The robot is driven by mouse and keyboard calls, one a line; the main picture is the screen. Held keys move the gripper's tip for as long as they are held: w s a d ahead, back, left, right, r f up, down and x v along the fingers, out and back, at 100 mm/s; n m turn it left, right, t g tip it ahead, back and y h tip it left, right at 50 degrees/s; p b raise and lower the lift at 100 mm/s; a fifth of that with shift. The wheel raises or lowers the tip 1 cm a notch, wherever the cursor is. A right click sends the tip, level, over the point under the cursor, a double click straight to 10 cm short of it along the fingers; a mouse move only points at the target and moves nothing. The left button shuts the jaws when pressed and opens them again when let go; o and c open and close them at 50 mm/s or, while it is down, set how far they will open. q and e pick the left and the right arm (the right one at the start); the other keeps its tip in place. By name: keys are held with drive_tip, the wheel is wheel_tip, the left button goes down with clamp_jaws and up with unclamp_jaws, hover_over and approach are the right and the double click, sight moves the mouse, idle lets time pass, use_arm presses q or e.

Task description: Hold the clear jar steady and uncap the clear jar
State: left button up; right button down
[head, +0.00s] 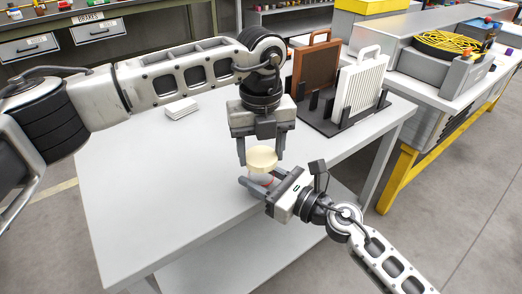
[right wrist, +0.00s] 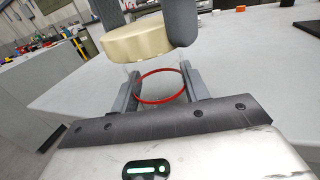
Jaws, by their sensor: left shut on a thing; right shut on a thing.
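The clear jar (head: 259,176) stands upright near the middle of the light grey table, with a red ring around it. The red ring of the jar (right wrist: 138,95) shows between the fingers in the right wrist view. My right gripper (head: 262,184) is shut on the jar from the side, low down. The cream cap (head: 262,158) is above the jar, and it also shows in the right wrist view (right wrist: 128,42). My left gripper (head: 260,155) points down from above and is shut on the cap. I cannot tell whether the cap touches the jar's rim.
A black rack (head: 326,122) with a brown panel (head: 315,67) and a white ribbed panel (head: 361,85) stands at the table's back right. A small white stack (head: 181,108) lies at the back left. The table's left and front are clear.

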sight(261, 156)
use_arm(q)
drive_tip(key=shift+r, duration=2.05)
use_arm(e)
drive_tip(key=c, duration=0.6)
unclamp_jaws()
drive_tip(key=shift+c, duration=0.2)
